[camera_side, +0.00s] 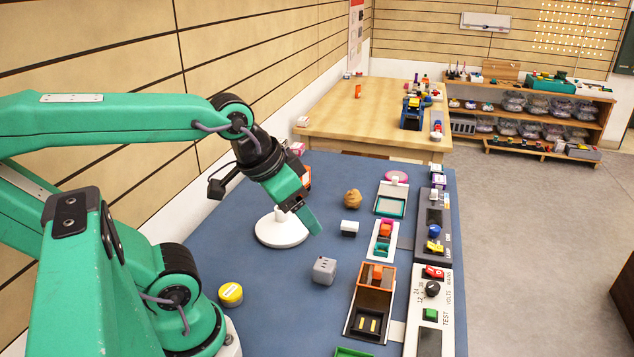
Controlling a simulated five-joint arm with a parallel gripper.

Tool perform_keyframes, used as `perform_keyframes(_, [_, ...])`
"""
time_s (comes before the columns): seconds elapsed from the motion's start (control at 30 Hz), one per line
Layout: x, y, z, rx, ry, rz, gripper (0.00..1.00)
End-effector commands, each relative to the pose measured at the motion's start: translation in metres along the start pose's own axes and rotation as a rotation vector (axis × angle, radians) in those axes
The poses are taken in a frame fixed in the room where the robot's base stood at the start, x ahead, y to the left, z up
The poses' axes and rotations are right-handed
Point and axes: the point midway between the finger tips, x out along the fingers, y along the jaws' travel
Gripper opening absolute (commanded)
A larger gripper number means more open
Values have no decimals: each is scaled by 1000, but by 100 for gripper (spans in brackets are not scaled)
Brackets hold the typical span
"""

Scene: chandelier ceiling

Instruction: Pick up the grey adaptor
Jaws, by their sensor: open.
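The grey adaptor (324,270) is a small grey block with dark marks on its top, standing on the blue mat in the middle of the work surface. My gripper (308,212) is above and behind it, in front of the white round stand in this view. Its green jaw points down and to the right. The gripper is open, and nothing shows between its jaws. It is apart from the adaptor, which is fully in view.
A white block (349,228) and a brown lumpy object (352,198) lie behind the adaptor. A white round stand (282,232) is beside my gripper. A yellow round tin (230,294) is at the front left. An orange-topped tray (388,275) and a control panel (433,290) line the right.

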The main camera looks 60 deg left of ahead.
Motion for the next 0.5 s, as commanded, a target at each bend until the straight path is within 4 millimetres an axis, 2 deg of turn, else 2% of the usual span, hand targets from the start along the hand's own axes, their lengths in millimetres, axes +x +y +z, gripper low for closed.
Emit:
perform_keyframes(0.27, [12, -5, -6, -61, -46, -11, 67])
perform_keyframes(0.5, [42, -16, -16, -192, -138, -35, 67])
